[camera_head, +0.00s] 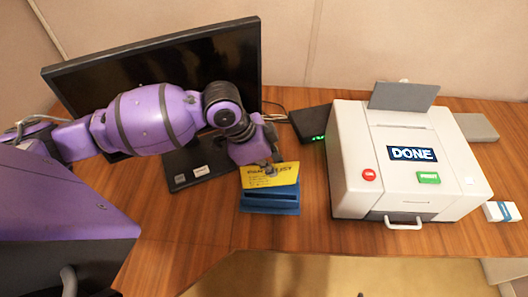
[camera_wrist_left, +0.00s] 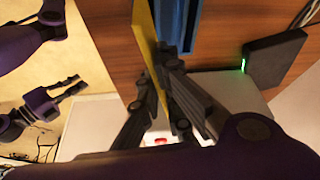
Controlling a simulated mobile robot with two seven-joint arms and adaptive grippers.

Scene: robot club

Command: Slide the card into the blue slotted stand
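The yellow card (camera_head: 270,175) with dark printing stands tilted just behind and above the blue slotted stand (camera_head: 270,201) on the wooden desk. My left gripper (camera_head: 271,168) is shut on the card's upper edge. In the left wrist view the card (camera_wrist_left: 147,38) runs edge-on between the left gripper's fingers (camera_wrist_left: 160,92), with the blue stand (camera_wrist_left: 203,28) beside it. I cannot tell whether the card's lower edge touches the stand or its slot. My right gripper (camera_wrist_left: 72,88) shows at the left of the wrist view, fingers apart and empty; it is outside the head view.
A white printer (camera_head: 410,170) with a "DONE" screen stands to the right. A small black box (camera_head: 311,122) with green digits sits behind and right of the stand. A black monitor (camera_head: 185,65) stands behind my left arm. The desk is clear in front of the stand.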

